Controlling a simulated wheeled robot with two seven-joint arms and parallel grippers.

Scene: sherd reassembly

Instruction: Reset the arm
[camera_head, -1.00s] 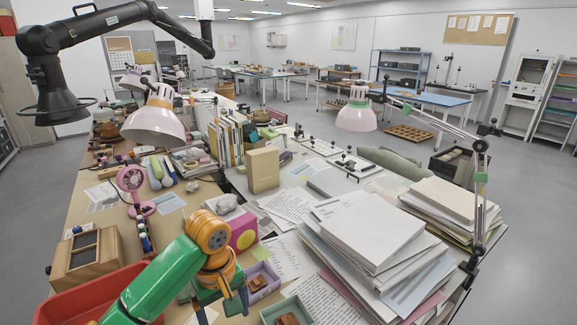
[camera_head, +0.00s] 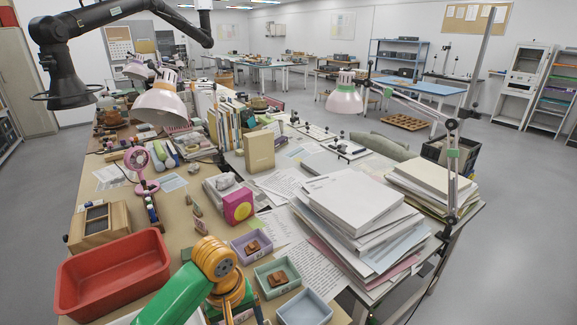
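My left arm (camera_head: 190,290), green with orange joints, comes in at the bottom edge left of the middle. Its orange wrist (camera_head: 228,290) runs down to the bottom edge, and the fingers are cut off below it. My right gripper is out of view. To the right of the wrist, a brown sherd (camera_head: 252,246) lies in a purple tray (camera_head: 237,251). Another brown sherd (camera_head: 277,279) lies in a pale green tray (camera_head: 260,271). A pale blue tray (camera_head: 305,308) in front looks empty.
An empty red bin (camera_head: 112,277) and a wooden box (camera_head: 98,227) stand at the left. Stacked papers (camera_head: 357,203) fill the right side. A pink box (camera_head: 238,206) and a pink fan (camera_head: 138,160) stand behind the arm. Lamps (camera_head: 163,104) hang over the table.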

